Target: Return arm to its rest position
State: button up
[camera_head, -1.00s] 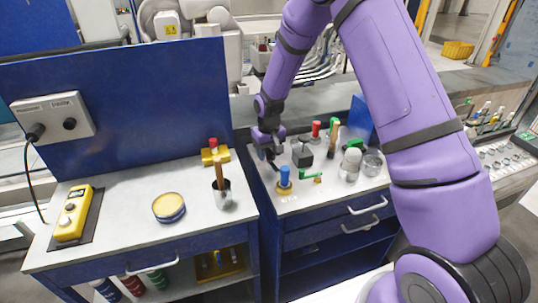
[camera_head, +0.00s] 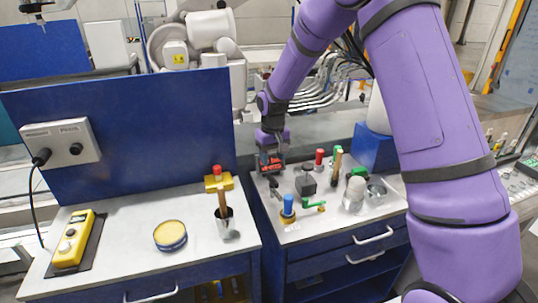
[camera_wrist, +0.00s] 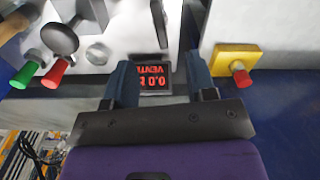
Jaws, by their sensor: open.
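My purple arm reaches over the right-hand bench, with my gripper (camera_head: 270,165) low near its back left corner. In the wrist view my gripper (camera_wrist: 160,78) is open, its two dark blue fingers apart. A small black display with red characters (camera_wrist: 153,79) shows between and beyond the fingertips, with a gap on either side. Its red face (camera_head: 271,162) also shows at the gripper in the head view. Whether the fingertips touch anything is hidden in the head view.
The right bench holds a blue-topped part (camera_head: 288,206), a dark block (camera_head: 306,183), a red-topped part (camera_head: 319,158) and a grey cylinder (camera_head: 354,192). The left bench holds a yellow tin (camera_head: 170,235), a metal cup (camera_head: 225,222) and a yellow control box (camera_head: 73,240). A blue panel (camera_head: 120,130) stands behind it.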

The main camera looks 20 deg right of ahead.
jog(key=s+d+r+t, duration=0.1)
jog(key=s+d+r, duration=0.1)
jog(key=s+r, duration=0.75)
jog(key=s+d+r+t, duration=0.2)
jog(key=s+r, duration=0.5)
jog(key=r, duration=0.5)
jog(key=s+d+r+m+t, duration=0.1)
jog(key=s+r, duration=0.1)
jog(key=s, duration=0.8)
jog(key=s+d+r+t, duration=0.1)
jog(key=s+r, duration=0.1)
jog(key=s, duration=0.9)
jog(key=shift+d+r+m, duration=0.4)
